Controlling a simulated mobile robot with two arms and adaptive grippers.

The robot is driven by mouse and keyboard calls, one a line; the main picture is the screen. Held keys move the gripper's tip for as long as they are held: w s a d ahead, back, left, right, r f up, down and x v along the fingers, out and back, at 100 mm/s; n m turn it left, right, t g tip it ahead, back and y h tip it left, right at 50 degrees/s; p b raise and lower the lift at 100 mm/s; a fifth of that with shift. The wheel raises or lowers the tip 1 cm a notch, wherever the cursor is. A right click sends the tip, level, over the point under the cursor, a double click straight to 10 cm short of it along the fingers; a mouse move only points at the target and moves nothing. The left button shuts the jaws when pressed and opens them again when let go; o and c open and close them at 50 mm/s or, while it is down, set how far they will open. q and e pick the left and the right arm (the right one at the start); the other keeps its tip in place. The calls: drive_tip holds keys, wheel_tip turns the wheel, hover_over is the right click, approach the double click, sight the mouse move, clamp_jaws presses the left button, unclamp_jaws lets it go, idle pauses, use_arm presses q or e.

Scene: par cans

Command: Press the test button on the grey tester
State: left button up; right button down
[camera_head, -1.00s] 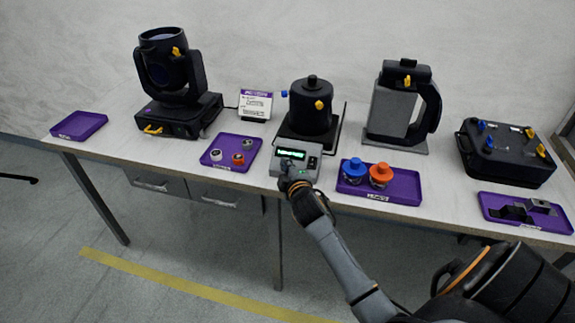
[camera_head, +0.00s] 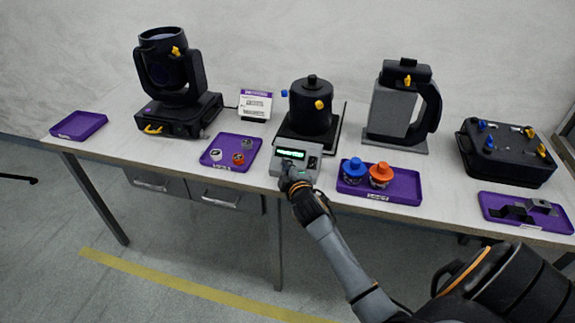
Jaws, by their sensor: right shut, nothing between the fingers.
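The grey tester (camera_head: 312,171) sits at the front edge of the table, with a green lit display (camera_head: 291,153) on its top. My right gripper (camera_head: 287,167) is shut with nothing between its fingers. Its tip is at the left part of the tester's face, below the display. The fingertips cover that part, so the test button is hidden or too small to make out, and I cannot tell whether the tip touches it. My left gripper is not in view.
A black par can (camera_head: 310,108) stands behind the tester. A purple tray (camera_head: 402,187) with blue (camera_head: 355,168) and orange (camera_head: 381,174) capped jars is close on the right. Another purple tray (camera_head: 216,153) with small pieces is on the left. A moving-head light (camera_head: 172,85) stands further left.

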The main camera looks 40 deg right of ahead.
drive_tip(key=shift+w+d+f, duration=0.15)
drive_tip(key=shift+d+f, duration=0.05)
drive_tip(key=shift+f, duration=0.05)
idle(0.6)
idle(0.3)
drive_tip(key=shift+s+a+r+p, duration=0.25)
drive_tip(key=shift+a+r+p, duration=0.05)
drive_tip(key=shift+r+p, duration=0.3)
drive_tip(key=shift+s+a, duration=0.1)
drive_tip(key=r+p, duration=0.1)
drive_tip(key=s+a+r+p, duration=0.1)
drive_tip(key=p, duration=0.1)
drive_tip(key=s+a+r+p, duration=0.1)
drive_tip(key=r, duration=0.1)
drive_tip(key=shift+a, duration=0.15)
drive_tip(key=shift+f, duration=0.1)
idle(0.6)
